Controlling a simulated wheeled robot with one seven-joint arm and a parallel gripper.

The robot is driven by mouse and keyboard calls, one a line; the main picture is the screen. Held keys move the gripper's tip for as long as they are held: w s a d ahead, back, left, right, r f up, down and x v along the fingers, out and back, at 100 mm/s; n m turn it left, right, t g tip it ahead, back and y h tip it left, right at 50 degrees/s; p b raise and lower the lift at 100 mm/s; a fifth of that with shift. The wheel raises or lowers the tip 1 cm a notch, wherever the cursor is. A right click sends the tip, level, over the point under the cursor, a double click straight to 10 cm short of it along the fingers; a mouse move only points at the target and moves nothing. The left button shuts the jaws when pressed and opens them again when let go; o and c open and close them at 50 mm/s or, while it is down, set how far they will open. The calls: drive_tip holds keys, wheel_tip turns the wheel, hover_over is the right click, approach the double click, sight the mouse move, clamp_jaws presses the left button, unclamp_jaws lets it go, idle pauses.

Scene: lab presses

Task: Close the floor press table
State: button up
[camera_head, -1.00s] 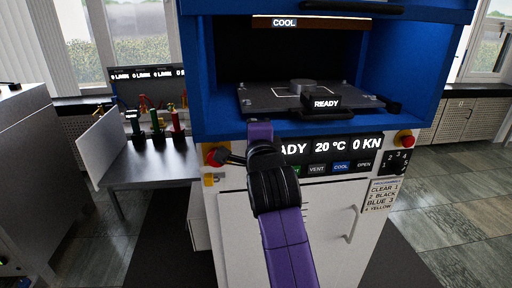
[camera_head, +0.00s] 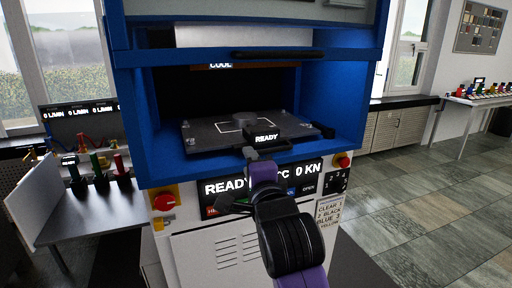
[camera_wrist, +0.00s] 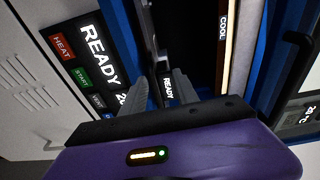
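The floor press table is a dark flat plate (camera_head: 205,137) with a white outlined square and a grey round piece on top. It sits out toward the front of the blue press opening. Its front block with the READY label (camera_head: 265,137) faces me; the label also shows between my fingers in the wrist view (camera_wrist: 168,88). My gripper (camera_head: 250,153) is just below and in front of that block. In the wrist view its two grey fingers (camera_wrist: 163,84) stand apart with nothing seen held. Whether a finger touches the block cannot be told.
The blue press frame (camera_head: 138,130) surrounds the table, with a black bar handle (camera_head: 273,54) above. A control display (camera_head: 225,186) is below, beside a red knob (camera_head: 164,201). A side bench (camera_head: 95,208) with colored fittings stands left. Open tiled floor (camera_head: 425,185) lies right.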

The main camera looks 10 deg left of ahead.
drive_tip(key=p, duration=0.6)
approach(271, 152)
wheel_tip(271, 152, up, 5)
drive_tip(key=w+d, duration=0.2)
drive_tip(key=f+g+p, duration=0.1)
drive_tip(key=g+p, duration=0.1)
drive_tip(key=shift+n+g+y, duration=0.4)
drive_tip(key=shift+n, duration=0.2)
drive_tip(key=shift+w+a+f, duration=0.6)
drive_tip(key=shift+w+a, duration=0.3)
drive_tip(key=shift+a, duration=0.05)
drive_tip(key=shift+w+a+f, duration=0.6)
drive_tip(key=shift+w+a, duration=0.35)
drive_tip(key=shift+a, duration=0.05)
drive_tip(key=shift+w+a+f, duration=0.65)
drive_tip(key=shift+w+a, duration=0.25)
drive_tip(key=shift+a, duration=0.05)
drive_tip(key=shift+c, duration=0.5)
clamp_jaws()
